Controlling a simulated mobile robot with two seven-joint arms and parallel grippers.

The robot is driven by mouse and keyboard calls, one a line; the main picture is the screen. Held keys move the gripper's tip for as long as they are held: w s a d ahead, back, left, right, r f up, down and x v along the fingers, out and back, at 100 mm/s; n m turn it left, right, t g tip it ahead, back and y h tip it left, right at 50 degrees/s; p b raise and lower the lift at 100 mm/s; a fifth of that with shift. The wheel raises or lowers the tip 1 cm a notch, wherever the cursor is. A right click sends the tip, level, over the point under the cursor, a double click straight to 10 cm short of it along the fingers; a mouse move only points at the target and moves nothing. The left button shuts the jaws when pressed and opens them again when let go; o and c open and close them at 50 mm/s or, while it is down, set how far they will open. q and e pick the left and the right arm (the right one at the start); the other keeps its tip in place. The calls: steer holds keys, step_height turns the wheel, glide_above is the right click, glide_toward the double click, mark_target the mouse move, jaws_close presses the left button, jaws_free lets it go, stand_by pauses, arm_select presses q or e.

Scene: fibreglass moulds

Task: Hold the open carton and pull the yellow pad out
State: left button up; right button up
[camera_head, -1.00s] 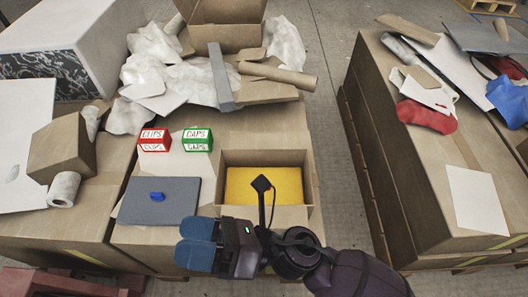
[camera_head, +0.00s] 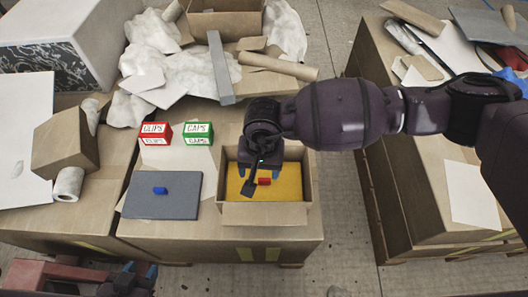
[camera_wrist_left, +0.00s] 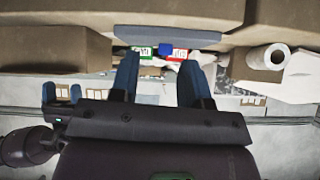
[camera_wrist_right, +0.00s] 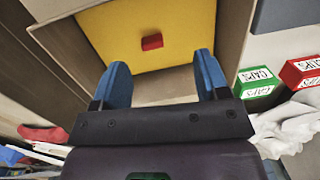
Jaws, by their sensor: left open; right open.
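The open carton (camera_head: 265,213) stands at the front right of the near cardboard stack. The yellow pad (camera_head: 290,188) lies inside it, with a red tab (camera_head: 264,181) on top. My right gripper (camera_head: 256,172) is open above the carton, partly covering the pad. In the right wrist view, the pad (camera_wrist_right: 120,32) and red tab (camera_wrist_right: 152,42) lie beyond the open, empty fingers (camera_wrist_right: 160,68). My left gripper (camera_head: 139,269) is open and empty, low in front of the stack's front edge. In the left wrist view its fingers (camera_wrist_left: 158,75) are apart.
A grey board (camera_head: 160,205) with a blue tab (camera_head: 160,190) lies left of the carton. A red box (camera_head: 156,134) and a green box (camera_head: 198,134) stand behind. A tube (camera_head: 280,66) and crumpled sheets lie farther back. A floor gap separates the right-hand stack.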

mark_target(264, 179)
steer(key=shift+t+h, duration=0.4)
steer(key=f, duration=0.2)
steer(key=w+f+b, duration=0.1)
steer(key=f, duration=0.2)
steer(key=w+d+f+b, duration=0.1)
steer(key=f, duration=0.2)
steer(key=shift+d+f, duration=0.1)
steer(key=shift+f, duration=0.15)
arm_select(q)
steer(key=shift+w+d+f+m+b, duration=0.3)
steer(key=shift+w+f+m+b, duration=0.1)
steer(key=shift+w, duration=0.2)
arm_select(e)
steer(key=shift+w+f, duration=0.15)
steer(key=shift+f, duration=0.7)
steer(key=c, duration=0.9)
arm_select(q)
steer(key=shift+c, duration=0.4)
arm_select(e)
steer(key=shift+c, duration=0.6)
arm_select(q)
steer(key=shift+s, duration=0.15)
